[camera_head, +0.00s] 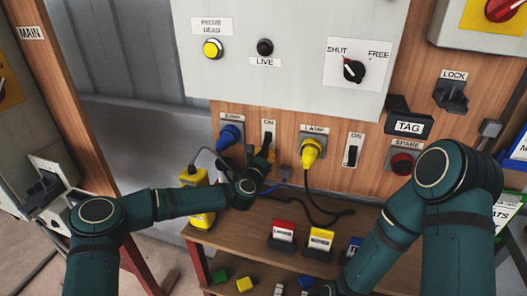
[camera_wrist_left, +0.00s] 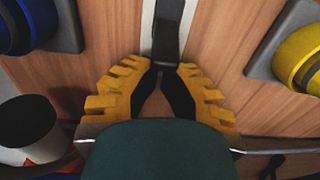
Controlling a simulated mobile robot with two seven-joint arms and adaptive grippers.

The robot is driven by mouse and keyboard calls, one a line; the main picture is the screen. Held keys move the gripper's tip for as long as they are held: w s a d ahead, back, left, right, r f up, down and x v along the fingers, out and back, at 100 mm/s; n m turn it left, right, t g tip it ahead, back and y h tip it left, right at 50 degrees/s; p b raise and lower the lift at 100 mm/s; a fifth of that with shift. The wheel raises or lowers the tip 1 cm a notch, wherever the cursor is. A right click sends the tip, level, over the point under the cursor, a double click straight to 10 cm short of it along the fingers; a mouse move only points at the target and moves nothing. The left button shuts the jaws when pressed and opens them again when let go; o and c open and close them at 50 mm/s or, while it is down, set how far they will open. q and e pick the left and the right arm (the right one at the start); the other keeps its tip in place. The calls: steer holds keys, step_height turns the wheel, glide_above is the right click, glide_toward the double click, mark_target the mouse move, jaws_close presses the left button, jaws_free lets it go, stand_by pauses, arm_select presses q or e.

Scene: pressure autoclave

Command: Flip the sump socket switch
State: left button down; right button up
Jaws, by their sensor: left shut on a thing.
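The sump socket holds a blue plug (camera_head: 230,135) under its label on the wooden panel. Its switch (camera_head: 268,127), a black lever on a white plate marked ON, is just right of it. My left gripper (camera_head: 264,152) is at the lower part of this switch. In the left wrist view the black lever (camera_wrist_left: 166,40) stands at the tips of the yellow fingers (camera_wrist_left: 162,68), which are shut on it. The fingertips hide the lever's lower end. My right arm shows, but its gripper is out of view.
The lamp socket with a yellow plug (camera_head: 311,150) and its own switch (camera_head: 352,150) are to the right. A yellow box (camera_head: 200,195) stands left of my left wrist. Below, a wooden bench (camera_head: 235,228) carries labelled blocks and a black cable.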

arm_select(q)
steer(key=shift+r, duration=0.7)
steer(key=shift+r+p, duration=0.5)
steer(key=shift+r, duration=0.05)
steer(key=shift+f, duration=0.1)
steer(key=shift+s+a+f+b, duration=0.1)
steer(key=shift+s+f+b, duration=0.05)
steer(key=shift+s+b, duration=0.2)
steer(key=b+v, duration=0.1)
steer(key=v, duration=0.7)
steer(key=shift+f, duration=0.35)
steer(key=shift+s, duration=0.15)
